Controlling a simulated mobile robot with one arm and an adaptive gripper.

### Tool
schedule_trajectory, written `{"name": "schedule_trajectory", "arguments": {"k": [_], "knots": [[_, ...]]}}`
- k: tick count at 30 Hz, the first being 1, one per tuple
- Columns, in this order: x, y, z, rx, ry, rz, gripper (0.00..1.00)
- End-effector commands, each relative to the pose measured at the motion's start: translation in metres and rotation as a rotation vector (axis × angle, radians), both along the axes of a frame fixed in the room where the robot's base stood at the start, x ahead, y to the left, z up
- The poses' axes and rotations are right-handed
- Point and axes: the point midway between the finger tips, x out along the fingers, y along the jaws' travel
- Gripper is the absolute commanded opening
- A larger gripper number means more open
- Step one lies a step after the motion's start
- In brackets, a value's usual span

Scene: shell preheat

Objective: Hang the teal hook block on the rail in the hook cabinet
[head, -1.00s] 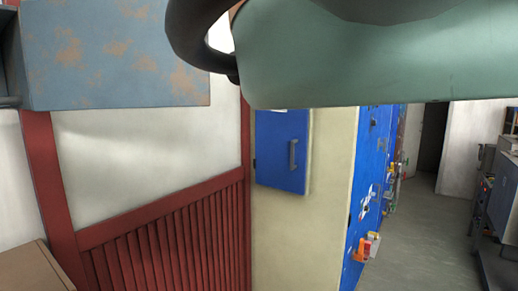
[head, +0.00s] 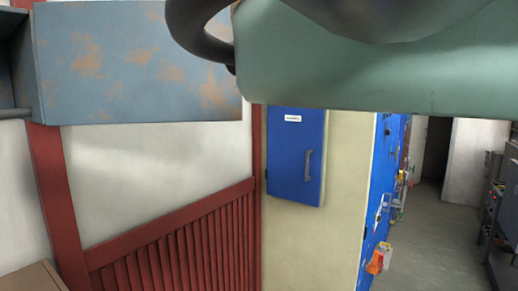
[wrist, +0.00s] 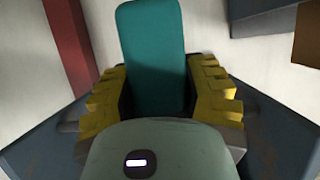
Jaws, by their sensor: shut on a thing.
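The teal hook block (wrist: 152,45) stands upright in the wrist view. My gripper (wrist: 157,72), with stepped yellow fingers, is shut on it, one finger at each side. The block's lower part is hidden behind my wrist, so I cannot see its hook. In the head view, a rust-patched blue-grey cabinet (head: 140,65) is at upper left, its open side facing left. A grey bar (head: 14,113) shows at its lower left edge; I cannot tell if it is the rail. Blue-grey panels (wrist: 35,140) lie around my gripper in the wrist view. My gripper is outside the head view.
A closed blue box (head: 296,155) with a handle and white label is on a cream wall (head: 345,190). Red slatted panelling (head: 180,230) is below the rusty cabinet. A brown box top (head: 35,278) is at lower left. Open floor (head: 435,220) lies at right.

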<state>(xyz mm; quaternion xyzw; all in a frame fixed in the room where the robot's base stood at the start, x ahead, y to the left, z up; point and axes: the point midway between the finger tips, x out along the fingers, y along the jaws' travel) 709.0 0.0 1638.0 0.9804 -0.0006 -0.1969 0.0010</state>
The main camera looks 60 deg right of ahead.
Motion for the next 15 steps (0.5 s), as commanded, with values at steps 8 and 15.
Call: {"name": "schedule_trajectory", "arguments": {"k": [8,15], "knots": [[0.02,-0.002,0.004,0.0,0.001,-0.004,0.04],[0.034,-0.002,0.004,0.004,0.0,-0.004,0.04]]}}
